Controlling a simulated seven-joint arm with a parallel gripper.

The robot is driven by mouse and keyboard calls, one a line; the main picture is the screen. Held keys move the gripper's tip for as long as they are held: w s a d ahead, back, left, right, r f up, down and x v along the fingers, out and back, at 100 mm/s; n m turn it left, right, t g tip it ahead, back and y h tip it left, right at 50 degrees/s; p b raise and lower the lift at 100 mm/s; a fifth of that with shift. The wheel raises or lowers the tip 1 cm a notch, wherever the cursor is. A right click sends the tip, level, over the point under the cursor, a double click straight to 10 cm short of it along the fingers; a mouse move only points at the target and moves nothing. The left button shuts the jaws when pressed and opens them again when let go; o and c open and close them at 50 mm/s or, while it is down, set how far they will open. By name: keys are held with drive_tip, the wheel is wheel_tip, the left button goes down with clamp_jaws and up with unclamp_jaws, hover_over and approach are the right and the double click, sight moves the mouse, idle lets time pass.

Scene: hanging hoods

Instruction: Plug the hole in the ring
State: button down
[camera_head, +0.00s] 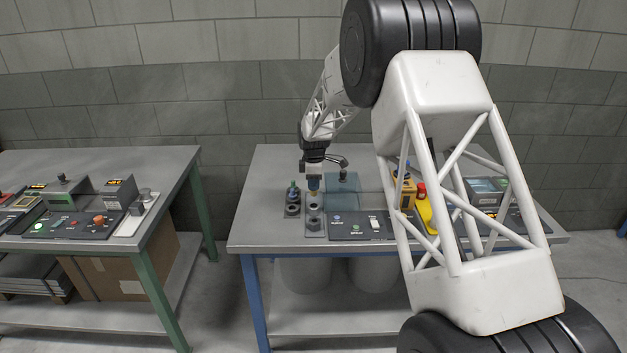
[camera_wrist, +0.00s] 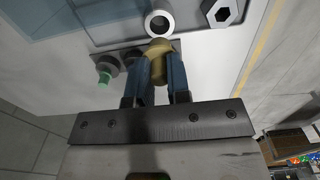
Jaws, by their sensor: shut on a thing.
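My gripper (camera_wrist: 160,66) has two blue fingers shut on a tan, rounded plug (camera_wrist: 159,46). In the head view my gripper (camera_head: 314,186) points down over the left part of the middle table. In the wrist view a pale ring (camera_wrist: 149,23) with a dark round hole lies just beyond the plug, and the two look apart. A second ring (camera_wrist: 211,13) with a hexagonal hole is to its right. The plug's lower end is hidden.
A green-topped peg (camera_wrist: 104,78) stands in a dark holder left of the plug. A translucent blue box (camera_head: 343,190) is right of my gripper. A dark button panel (camera_head: 352,229) lies in front of it. The table's left front corner (camera_head: 245,235) is bare.

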drive_tip(key=shift+f, duration=1.95)
drive_tip(key=shift+f, duration=1.05)
idle(1.5)
drive_tip(key=c, duration=0.5)
unclamp_jaws()
drive_tip(key=shift+r, duration=0.1)
drive_tip(key=shift+r, duration=3.4)
